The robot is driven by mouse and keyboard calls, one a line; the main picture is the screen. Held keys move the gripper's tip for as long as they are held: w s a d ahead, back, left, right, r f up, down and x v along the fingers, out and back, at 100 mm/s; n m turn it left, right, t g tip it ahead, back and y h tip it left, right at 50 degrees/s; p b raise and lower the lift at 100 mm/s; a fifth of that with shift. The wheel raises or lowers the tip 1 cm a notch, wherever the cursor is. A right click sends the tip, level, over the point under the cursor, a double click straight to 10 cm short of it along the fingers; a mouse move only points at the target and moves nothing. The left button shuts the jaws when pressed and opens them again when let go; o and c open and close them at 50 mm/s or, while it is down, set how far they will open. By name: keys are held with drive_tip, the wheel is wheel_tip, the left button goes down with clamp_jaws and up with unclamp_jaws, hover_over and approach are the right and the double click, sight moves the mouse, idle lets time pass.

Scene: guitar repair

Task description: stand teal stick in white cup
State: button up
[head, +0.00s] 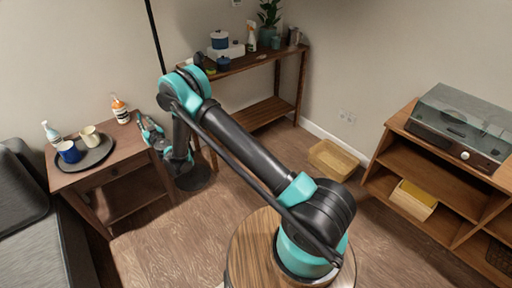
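A cream-white cup (90,137) stands upright on a dark round tray (96,156) on the small wooden side table at the left. My gripper (143,124) is at the right edge of that table, to the right of the cup and apart from it. It is small, dark and teal in this view, and I cannot tell whether its fingers are open or shut. I cannot make out a separate teal stick; a thin one could be lost against the teal parts of my gripper.
A blue cup (68,152) and a pump bottle (52,133) share the tray. An orange-topped bottle (120,109) stands at the table's back. A wooden shelf (260,62) with bottles and pots is behind my arm. A grey sofa (30,225) borders the table's left.

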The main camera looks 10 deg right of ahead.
drive_tip(key=w+d+r+m+h, duration=0.25)
drive_tip(key=d+r, duration=0.35)
drive_tip(key=d, duration=0.4)
drive_tip(key=w+d+r+m+h, duration=0.15)
drive_tip(key=d+r+h, duration=0.3)
drive_tip(key=d, duration=0.55)
drive_tip(key=s+d+r+m+g+h, duration=0.1)
drive_tip(key=s+d+r+g+h, duration=0.15)
drive_tip(key=d, duration=0.85)
drive_tip(key=s+d+r+m+g+h, duration=0.15)
drive_tip(key=s+d+r, duration=0.25)
drive_tip(key=d, duration=0.7)
drive_tip(key=s+d+f+g, duration=0.1)
drive_tip(key=s+d+g, duration=0.1)
drive_tip(key=s+d, duration=0.6)
drive_tip(key=s+d+f+g, duration=0.1)
drive_tip(key=s+d+g, duration=0.1)
drive_tip(key=s+d, duration=0.65)
drive_tip(key=s+f+g+y, duration=0.1)
drive_tip(key=s+f, duration=0.1)
drive_tip(key=s, duration=1)
drive_tip(key=s+a+f+g+y, duration=0.1)
drive_tip(key=s+f+g, duration=0.1)
drive_tip(key=s, duration=0.9)
drive_tip(key=shift+s+a+f, duration=0.2)
drive_tip(key=shift+s+f, duration=0.2)
drive_tip(key=shift+f, duration=0.45)
drive_tip(key=shift+n, duration=0.25)
